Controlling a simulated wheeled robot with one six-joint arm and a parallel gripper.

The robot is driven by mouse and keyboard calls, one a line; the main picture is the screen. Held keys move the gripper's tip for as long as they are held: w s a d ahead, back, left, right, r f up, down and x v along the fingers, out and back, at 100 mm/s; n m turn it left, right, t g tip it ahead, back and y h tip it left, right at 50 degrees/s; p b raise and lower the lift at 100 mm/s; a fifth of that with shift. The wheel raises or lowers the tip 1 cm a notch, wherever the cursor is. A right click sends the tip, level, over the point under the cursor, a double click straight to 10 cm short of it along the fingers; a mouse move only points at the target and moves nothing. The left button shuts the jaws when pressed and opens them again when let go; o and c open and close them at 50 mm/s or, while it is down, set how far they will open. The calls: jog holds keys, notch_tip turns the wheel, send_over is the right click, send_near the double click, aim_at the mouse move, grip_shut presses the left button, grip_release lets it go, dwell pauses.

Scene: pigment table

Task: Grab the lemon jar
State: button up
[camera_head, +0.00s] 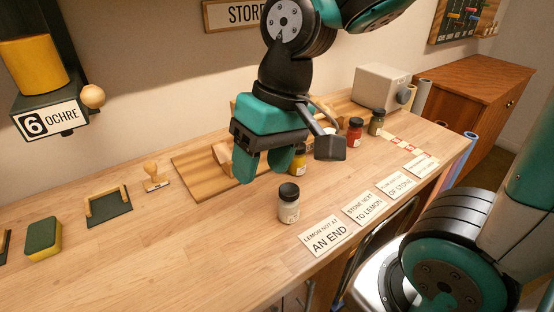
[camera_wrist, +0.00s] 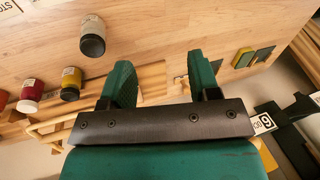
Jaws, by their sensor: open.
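The lemon jar (camera_head: 300,162), yellow with a dark lid, stands upright on the table, partly hidden behind my gripper in the head view. The yellow jar also shows at the left of the wrist view (camera_wrist: 70,86). My gripper (camera_head: 263,164) is open, fingers pointing down, to the left of the lemon jar in the head view. In the wrist view nothing shows between the fingers (camera_wrist: 163,78), and the yellow jar lies outside them, to the left. Whether a finger touches it cannot be told.
A grey-white jar (camera_head: 289,208) stands in front of the lemon jar. A red jar (camera_head: 354,134) and an olive jar (camera_head: 376,123) stand farther back right. Cards (camera_head: 325,235) lie along the front edge. A wooden board (camera_head: 196,176) and stamp (camera_head: 154,178) lie left.

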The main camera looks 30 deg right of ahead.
jog(key=w+d+r+m+h+p, duration=0.2)
jog(key=w+d+r+m+p, duration=0.1)
jog(key=w+d+m, duration=0.6)
jog(key=m+h+p, duration=0.1)
jog(key=m+p, duration=0.2)
jog(key=m, duration=0.6)
send_over(299, 146)
jog(key=shift+m+g, duration=0.3)
jog(key=shift+m, duration=0.2)
jog(key=f, duration=0.3)
jog(key=f+p, duration=0.1)
jog(key=f, duration=0.3)
jog(key=d+f+p, duration=0.1)
jog(key=f, duration=0.3)
jog(key=shift+w, duration=0.1)
jog(key=shift+w+a+f+p, duration=0.15)
jog(key=shift+f+p, duration=0.5)
jog(key=shift+f, duration=0.85)
jog(key=shift+a+f+p, duration=0.25)
jog(key=shift+f+p, duration=0.35)
jog(key=shift+f, duration=0.9)
jog(key=c, duration=0.7)
jog(key=shift+c, duration=0.2)
jog(key=shift+r, duration=0.15)
